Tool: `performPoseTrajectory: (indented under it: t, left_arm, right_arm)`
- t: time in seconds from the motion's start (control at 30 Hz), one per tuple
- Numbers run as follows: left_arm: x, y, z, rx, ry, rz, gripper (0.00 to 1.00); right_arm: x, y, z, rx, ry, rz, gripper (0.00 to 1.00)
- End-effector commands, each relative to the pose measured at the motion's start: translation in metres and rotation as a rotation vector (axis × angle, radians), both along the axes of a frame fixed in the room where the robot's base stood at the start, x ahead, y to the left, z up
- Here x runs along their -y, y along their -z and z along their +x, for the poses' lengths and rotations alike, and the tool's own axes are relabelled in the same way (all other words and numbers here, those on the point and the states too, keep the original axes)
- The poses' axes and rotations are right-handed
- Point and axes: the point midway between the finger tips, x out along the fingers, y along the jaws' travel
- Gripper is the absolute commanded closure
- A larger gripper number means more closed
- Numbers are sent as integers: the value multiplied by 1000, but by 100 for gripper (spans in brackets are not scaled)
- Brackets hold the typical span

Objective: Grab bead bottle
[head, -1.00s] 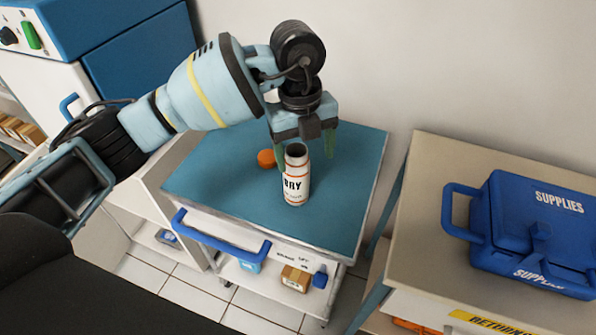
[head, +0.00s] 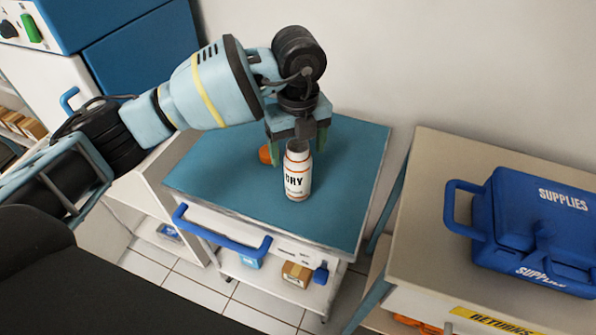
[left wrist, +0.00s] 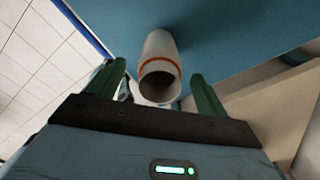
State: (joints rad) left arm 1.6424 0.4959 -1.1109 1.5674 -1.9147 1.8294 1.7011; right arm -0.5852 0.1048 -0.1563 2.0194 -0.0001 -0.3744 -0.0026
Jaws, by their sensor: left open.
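The bead bottle (head: 298,180) is white with orange bands and dark lettering. It stands upright and uncapped on the blue cart top (head: 230,185). An orange cap (head: 265,154) lies beside it, partly hidden by my left gripper. My left gripper (head: 297,145) is open and points down just behind and above the bottle in the head view. In the left wrist view the bottle's open mouth (left wrist: 159,80) sits between the two green fingers (left wrist: 155,85), left of the middle of the gap. I cannot tell whether a finger touches it. My right gripper is not in view.
A blue supplies case (head: 535,230) stands on a pale counter (head: 440,190) to the right. A blue handle (head: 220,235) runs along the cart's front. A wall is close behind the cart. The cart top around the bottle is mostly clear.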

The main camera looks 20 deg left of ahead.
Motion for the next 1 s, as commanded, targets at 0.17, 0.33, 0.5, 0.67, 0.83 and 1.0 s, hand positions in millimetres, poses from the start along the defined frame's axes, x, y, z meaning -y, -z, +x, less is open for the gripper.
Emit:
performPoseTrajectory:
  t: [0.17,0.33,0.5,0.67,0.83,1.0]
  left_arm:
    - [-1,27,0,-2,-1,-1,24]
    - [0,38,0,-1,0,-1,24]
    - [0,37,0,0,0,-1,25]
    - [0,37,0,0,0,-1,46]
    - [0,37,0,0,0,-1,68]
    - [0,36,0,1,0,-1,81]
  right_arm:
    - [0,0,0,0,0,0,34]
    - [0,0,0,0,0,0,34]
    - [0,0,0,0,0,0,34]
    - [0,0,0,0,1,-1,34]
    - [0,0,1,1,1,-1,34]
    - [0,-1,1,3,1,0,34]
